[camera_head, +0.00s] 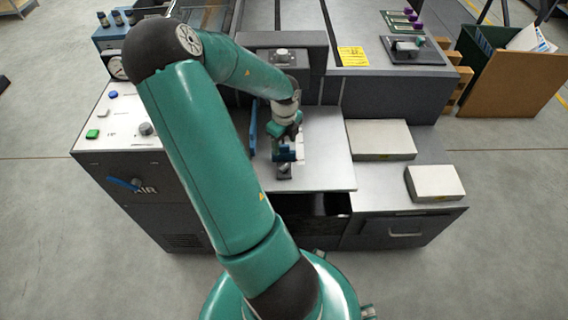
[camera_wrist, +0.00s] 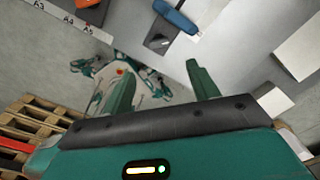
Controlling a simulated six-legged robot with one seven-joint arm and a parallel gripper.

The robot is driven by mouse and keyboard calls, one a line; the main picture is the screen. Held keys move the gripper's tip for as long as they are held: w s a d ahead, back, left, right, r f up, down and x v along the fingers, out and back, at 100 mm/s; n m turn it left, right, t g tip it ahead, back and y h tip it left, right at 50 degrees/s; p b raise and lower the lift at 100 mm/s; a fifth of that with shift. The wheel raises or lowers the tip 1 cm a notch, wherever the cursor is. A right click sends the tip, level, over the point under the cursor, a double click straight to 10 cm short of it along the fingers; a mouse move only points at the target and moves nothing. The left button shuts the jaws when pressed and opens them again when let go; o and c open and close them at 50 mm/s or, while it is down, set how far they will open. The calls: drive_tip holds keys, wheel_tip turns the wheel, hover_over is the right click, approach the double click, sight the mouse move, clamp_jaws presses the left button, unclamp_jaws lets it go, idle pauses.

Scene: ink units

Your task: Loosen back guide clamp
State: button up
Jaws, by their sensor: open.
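My gripper (camera_wrist: 162,85) is open in the wrist view, with two teal fingers apart and nothing between them. In the head view my gripper (camera_head: 285,140) is over the light metal plate (camera_head: 330,178) of the machine. A blue handle (camera_head: 253,128) stands on the plate just left of my gripper. A blue lever (camera_wrist: 178,16) and a dark block (camera_wrist: 160,42) show beyond the fingertips at the top of the wrist view, apart from them. I cannot tell for sure which part is the back guide clamp; my arm and gripper hide part of that area.
Two pale blocks, one at the back (camera_head: 380,139) and one in front (camera_head: 434,183), lie right of the plate. A control panel with buttons (camera_head: 118,125) and a blue AIR lever (camera_head: 124,183) is at left. A brown bin (camera_head: 510,85) stands at far right.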

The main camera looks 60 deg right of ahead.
sight(284, 166)
wheel_tip(284, 166, down, 12)
idle(0.4)
drive_tip(key=c, duration=1)
